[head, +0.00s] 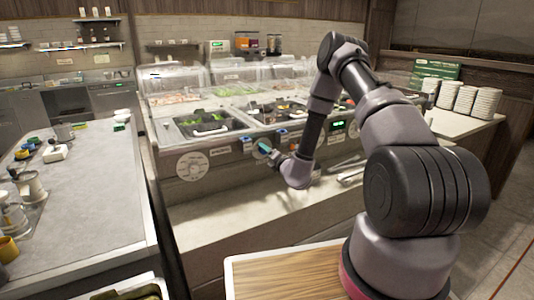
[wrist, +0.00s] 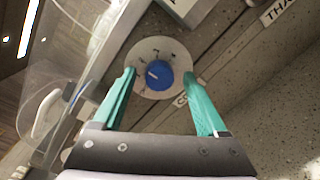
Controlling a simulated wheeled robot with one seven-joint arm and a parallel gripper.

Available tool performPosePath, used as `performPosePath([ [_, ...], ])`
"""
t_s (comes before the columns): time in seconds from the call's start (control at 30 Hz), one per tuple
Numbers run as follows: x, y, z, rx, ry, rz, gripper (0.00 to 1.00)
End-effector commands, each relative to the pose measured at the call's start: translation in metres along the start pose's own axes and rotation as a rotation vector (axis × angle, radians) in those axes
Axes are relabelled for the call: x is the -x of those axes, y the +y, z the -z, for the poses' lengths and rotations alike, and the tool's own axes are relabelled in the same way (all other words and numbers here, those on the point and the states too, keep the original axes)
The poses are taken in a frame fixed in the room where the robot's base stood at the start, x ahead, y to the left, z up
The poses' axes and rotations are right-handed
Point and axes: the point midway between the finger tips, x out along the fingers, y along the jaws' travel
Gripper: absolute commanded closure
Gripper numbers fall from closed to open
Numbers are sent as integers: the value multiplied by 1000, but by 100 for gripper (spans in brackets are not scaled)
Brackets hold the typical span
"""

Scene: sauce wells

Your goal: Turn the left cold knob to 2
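A blue round knob (wrist: 158,75) sits on a white dial plate (wrist: 160,50) in the wrist view. A white mark on the knob points to the left of the picture. Small marks ring the dial, but I cannot read their numbers. My gripper (wrist: 159,76) is open, with one teal finger on each side of the knob and visible gaps to it. In the head view my gripper (head: 268,152) is at the front panel of the food counter (head: 228,163), where it hides most of the dial. A label beside the dial is partly covered by the right finger.
Clear sneeze guards (head: 175,80) cover food wells above the panel. A large white disc (head: 192,165) is on the panel to the left. A pale ledge (head: 225,205) runs below, with tongs (head: 345,163) lying to the right. Stacked plates (head: 465,100) stand far right.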

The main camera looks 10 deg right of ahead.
Motion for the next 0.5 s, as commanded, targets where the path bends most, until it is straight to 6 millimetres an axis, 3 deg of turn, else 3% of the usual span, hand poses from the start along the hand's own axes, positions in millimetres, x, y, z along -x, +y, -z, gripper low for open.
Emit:
performPosePath([
  [0.27,7,0,0,0,0,1,25],
  [0.5,51,-1,0,-1,1,3,25],
])
